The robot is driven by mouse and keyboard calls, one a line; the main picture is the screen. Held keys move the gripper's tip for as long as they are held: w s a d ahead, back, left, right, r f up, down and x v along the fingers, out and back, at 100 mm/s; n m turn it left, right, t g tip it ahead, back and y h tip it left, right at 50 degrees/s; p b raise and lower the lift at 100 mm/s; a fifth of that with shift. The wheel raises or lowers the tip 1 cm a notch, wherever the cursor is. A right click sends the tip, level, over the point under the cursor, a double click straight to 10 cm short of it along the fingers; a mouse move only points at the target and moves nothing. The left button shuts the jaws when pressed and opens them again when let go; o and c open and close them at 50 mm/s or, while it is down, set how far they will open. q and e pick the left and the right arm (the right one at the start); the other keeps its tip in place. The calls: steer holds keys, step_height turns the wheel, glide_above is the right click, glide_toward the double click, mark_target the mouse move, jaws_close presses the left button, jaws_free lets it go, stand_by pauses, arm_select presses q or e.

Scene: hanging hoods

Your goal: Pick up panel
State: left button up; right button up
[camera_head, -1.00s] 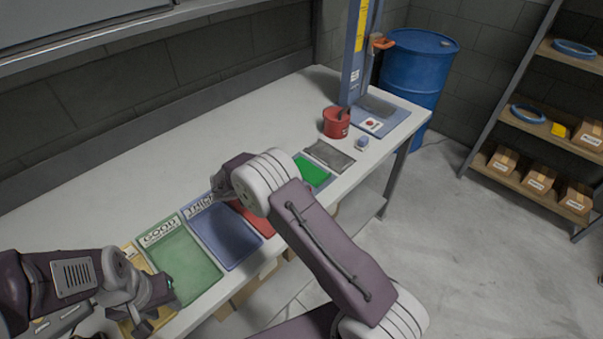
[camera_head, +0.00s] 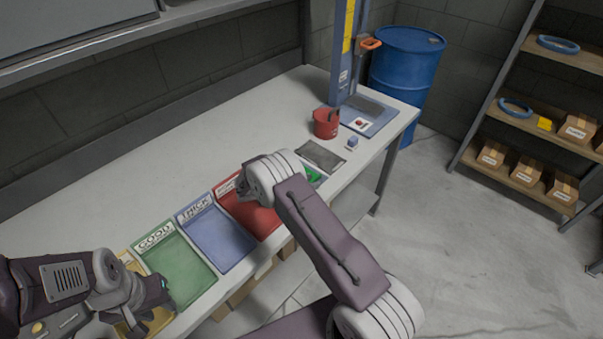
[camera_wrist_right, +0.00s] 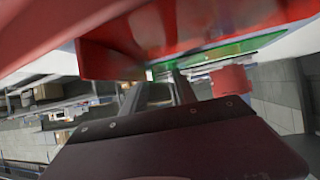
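A bright green flat piece, which looks like the panel, shows partly in the head view (camera_head: 313,174), mostly behind my right arm.
The blue THICK tray (camera_head: 220,243) and red tray (camera_head: 255,217) line the front edge of the table beside the GOOD tray (camera_head: 178,272). A grey mat (camera_head: 322,154), red cup (camera_head: 326,122) and blue stand (camera_head: 345,60) are farther right. The back of the table (camera_head: 190,150) is clear.

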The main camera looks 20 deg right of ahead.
steer(key=shift+s, duration=0.1)
jaws_close()
stand_by(1.2)
